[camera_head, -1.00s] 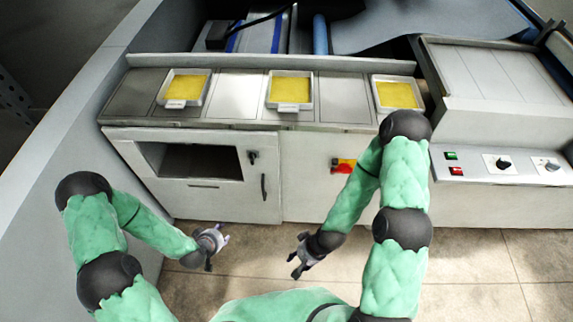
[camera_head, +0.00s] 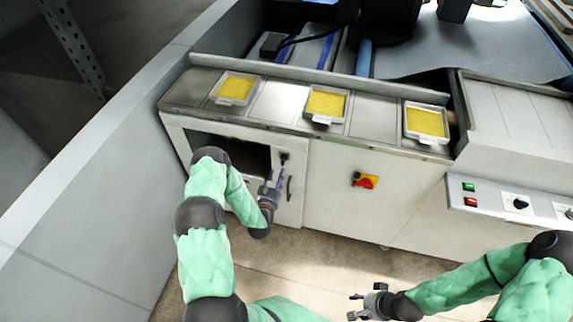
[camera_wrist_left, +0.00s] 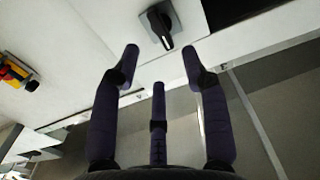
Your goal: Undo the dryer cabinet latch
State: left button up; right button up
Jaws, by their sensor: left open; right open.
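The dryer cabinet (camera_head: 300,150) is a white front with a dark opening at the left of the counter. Its latch is a small black knob (camera_head: 284,158) at the upper right of that front; a dark vertical handle (camera_head: 289,188) is below it. In the left wrist view the black latch knob (camera_wrist_left: 160,25) on its square plate lies just beyond my fingertips, between them, apart from them. My left gripper (camera_head: 270,184) is open and empty, just below the knob. It also shows in the left wrist view (camera_wrist_left: 160,62). My right gripper (camera_head: 362,302) is open and empty over the floor.
A red and yellow switch (camera_head: 365,180) is on the panel to the right. Yellow-filled trays (camera_head: 325,104) stand on the counter above. A control panel with buttons (camera_head: 470,194) is at the right. The floor (camera_head: 310,255) before the cabinet is clear.

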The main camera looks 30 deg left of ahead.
aim_at(283, 162)
pick_arm(q)
jog(key=x, duration=0.7)
jog(key=shift+b, duration=0.3)
grip_shut()
